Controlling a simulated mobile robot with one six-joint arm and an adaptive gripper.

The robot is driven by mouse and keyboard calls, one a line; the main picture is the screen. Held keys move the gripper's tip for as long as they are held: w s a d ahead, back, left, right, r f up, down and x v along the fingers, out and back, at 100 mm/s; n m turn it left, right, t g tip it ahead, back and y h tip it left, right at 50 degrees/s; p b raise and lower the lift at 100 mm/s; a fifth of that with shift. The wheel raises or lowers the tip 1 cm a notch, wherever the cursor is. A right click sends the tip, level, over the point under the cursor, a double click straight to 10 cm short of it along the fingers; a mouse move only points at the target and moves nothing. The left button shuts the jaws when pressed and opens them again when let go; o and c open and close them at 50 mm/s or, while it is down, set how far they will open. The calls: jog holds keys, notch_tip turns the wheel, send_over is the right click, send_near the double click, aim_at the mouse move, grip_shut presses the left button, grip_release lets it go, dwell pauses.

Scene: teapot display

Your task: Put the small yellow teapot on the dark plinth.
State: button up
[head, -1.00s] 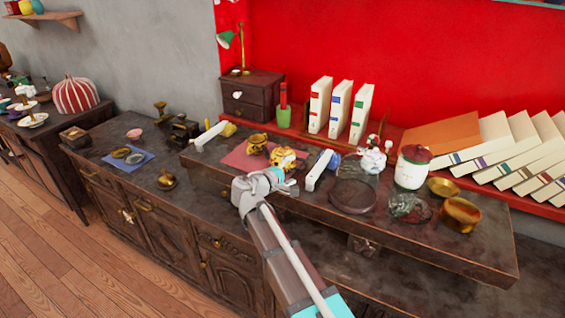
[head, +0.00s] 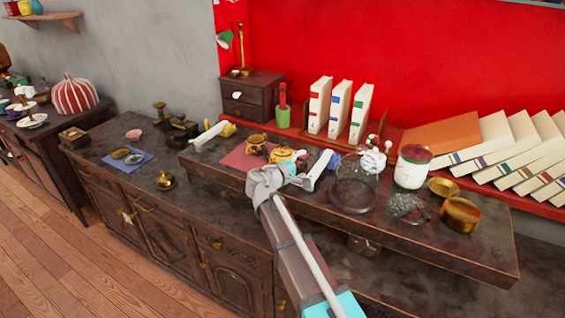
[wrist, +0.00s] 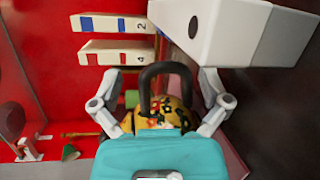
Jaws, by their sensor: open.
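The small yellow teapot (head: 281,155) has a flowered pattern and stands on the red cloth, partly hidden by my gripper in the head view. In the wrist view the teapot (wrist: 172,112) shows its dark arched handle between my fingers, with its lower part hidden behind my gripper body. My gripper (head: 294,174) is open, and its fingers (wrist: 160,76) are spread on either side of the handle, with no clear contact. I cannot identify the dark plinth for certain; a low dark round base (head: 349,202) stands to the right, under clear glass.
A white block (head: 318,172) stands close to the right of my gripper; a white block also looms close in the wrist view (wrist: 245,32). A brassy pot (head: 257,143) is beside the teapot. A white jar (head: 411,172) and brass bowls stand farther right.

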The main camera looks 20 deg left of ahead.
jog(key=c, duration=1.2)
jog(key=shift+r, duration=0.25)
notch_tip(320, 180, up, 2)
jog(key=p, duration=0.2)
jog(key=shift+p, duration=0.3)
jog(key=s+d+r+p, duration=0.1)
jog(key=s+r+p, duration=0.2)
jog(key=s, duration=0.1)
jog(key=s+d+r+p, duration=0.2)
jog(key=s+r+p, duration=0.2)
jog(key=s+d+r+p, duration=0.2)
jog(key=s+r+p, duration=0.1)
jog(key=s, duration=0.2)
jog(key=shift+r, duration=0.3)
